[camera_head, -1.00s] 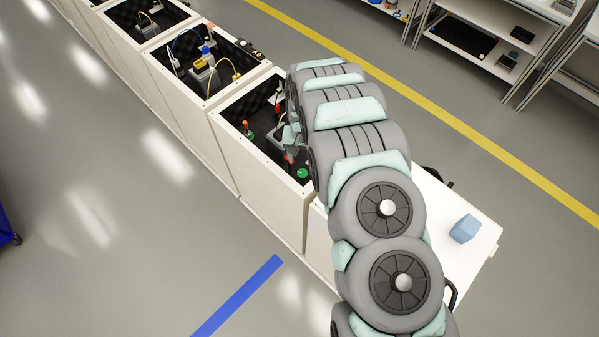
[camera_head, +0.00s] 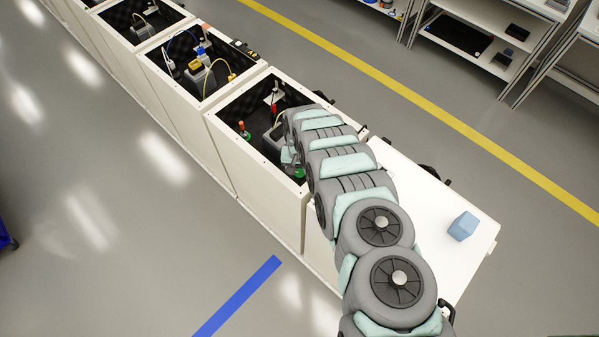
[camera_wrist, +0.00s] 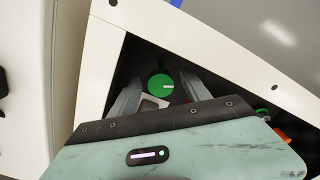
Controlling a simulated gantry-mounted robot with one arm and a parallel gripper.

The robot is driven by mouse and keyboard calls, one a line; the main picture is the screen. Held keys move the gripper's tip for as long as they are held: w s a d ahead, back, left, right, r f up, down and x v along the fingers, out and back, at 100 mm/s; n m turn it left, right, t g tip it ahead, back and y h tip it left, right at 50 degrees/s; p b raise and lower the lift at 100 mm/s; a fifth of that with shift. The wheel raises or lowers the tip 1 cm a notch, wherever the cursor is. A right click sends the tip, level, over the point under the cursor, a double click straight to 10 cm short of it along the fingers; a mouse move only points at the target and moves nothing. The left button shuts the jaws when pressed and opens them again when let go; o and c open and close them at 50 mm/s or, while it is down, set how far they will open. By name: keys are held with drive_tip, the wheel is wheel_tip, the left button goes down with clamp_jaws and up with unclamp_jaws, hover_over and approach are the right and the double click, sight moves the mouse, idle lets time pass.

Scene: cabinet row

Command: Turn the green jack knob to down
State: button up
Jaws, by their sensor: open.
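The green jack knob (camera_wrist: 160,85) is round with a short white mark pointing right in the wrist view. It sits inside the nearest open white cabinet box (camera_head: 252,181), and part of it shows in the head view (camera_head: 299,173). My gripper (camera_wrist: 158,78) is open, with one grey finger on each side of the knob in the wrist view. The fingers look apart from the knob; their height over it is unclear. In the head view my arm covers much of the box's right side.
An orange-topped green part (camera_head: 242,128) and a red part (camera_head: 274,109) stand in the same box. The box's white walls surround the knob closely. A white tabletop (camera_head: 420,215) with a blue block (camera_head: 463,226) lies to the right.

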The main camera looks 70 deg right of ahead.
clamp_jaws()
idle(0.7)
